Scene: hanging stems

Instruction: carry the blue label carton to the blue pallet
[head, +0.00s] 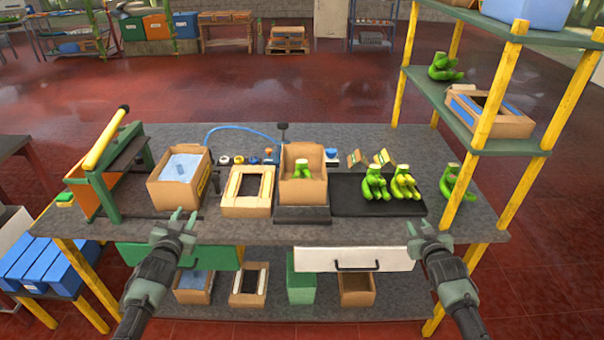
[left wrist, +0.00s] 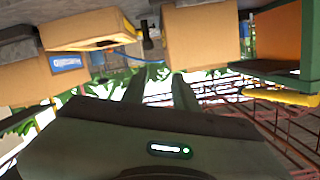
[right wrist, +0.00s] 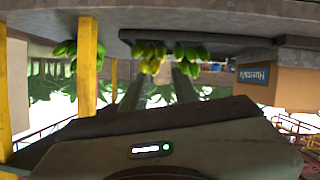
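An open brown carton (head: 303,193) with a green bunch inside stands on the scale in the middle of the bench. A blue label shows on a carton (right wrist: 290,88) at the right of the right wrist view, apparently this one. The left wrist view also shows a blue-labelled carton (left wrist: 28,82). The label is not clear in the head view. My left gripper (head: 181,219) is open and empty at the bench's front edge, below the left carton. My right gripper (head: 420,230) is open and empty at the front edge, right of the scale. I make out no blue pallet.
A carton with blue contents (head: 180,178) and a low carton (head: 248,190) stand left of the scale. Green bunches (head: 404,184) lie on a black tray (head: 350,205) at right. A yellow-posted shelf (head: 487,105) rises at the right. Blue crates (head: 40,268) sit lower left.

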